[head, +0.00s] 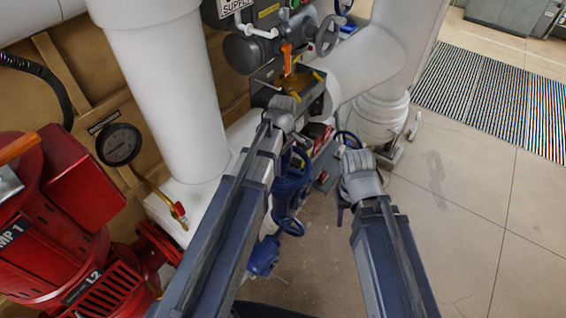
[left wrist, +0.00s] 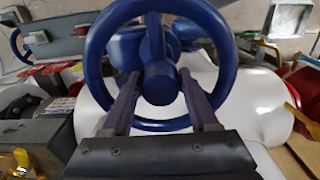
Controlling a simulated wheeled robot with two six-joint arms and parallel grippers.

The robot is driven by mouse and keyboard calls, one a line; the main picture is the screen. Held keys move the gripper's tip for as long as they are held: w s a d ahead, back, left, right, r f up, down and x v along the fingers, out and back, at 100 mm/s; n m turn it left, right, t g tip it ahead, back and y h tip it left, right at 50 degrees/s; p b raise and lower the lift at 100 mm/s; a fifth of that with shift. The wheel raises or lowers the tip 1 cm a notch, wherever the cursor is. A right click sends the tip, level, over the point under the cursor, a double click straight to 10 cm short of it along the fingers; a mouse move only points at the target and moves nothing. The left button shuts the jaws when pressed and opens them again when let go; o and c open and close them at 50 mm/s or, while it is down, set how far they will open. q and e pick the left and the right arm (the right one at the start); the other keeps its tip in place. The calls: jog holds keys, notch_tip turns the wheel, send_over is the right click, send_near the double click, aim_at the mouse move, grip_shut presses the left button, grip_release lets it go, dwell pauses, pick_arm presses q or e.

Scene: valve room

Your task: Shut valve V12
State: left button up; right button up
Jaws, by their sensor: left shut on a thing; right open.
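A blue handwheel (left wrist: 225,60) with a round hub fills the left wrist view. My left gripper (left wrist: 158,85) is shut on it, with its two dark fingers on either side of the hub, inside the rim. No V12 tag is readable on it. In the head view my left gripper (head: 284,104) is at the pipework, and its fingers and the held wheel are largely hidden by the wrist. My right gripper (head: 352,155) is open and lower right, close to another blue wheel (head: 345,136); its fingertips are hard to make out.
Several blue valves (head: 290,190) stand below my left forearm. An orange lever (head: 286,58) and a grey handwheel (head: 327,35) are above. White pipes (head: 160,80) and a gauge (head: 119,145) are left, with a red pump (head: 60,220). Floor at right (head: 470,200) is clear.

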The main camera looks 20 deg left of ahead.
pick_arm(q)
jog(key=shift+w+a, duration=0.1)
jog(key=shift+a, duration=0.15)
grip_shut()
jog(key=m, duration=0.6)
jog(key=shift+m, duration=0.3)
jog(key=m, duration=0.7)
jog(key=shift+a, duration=0.1)
jog(key=shift+m, duration=1.2)
jog(key=m, duration=0.4)
jog(key=shift+w+m, duration=0.1)
jog(key=shift+m, duration=0.3)
jog(key=m, duration=0.3)
jog(key=shift+m, duration=0.3)
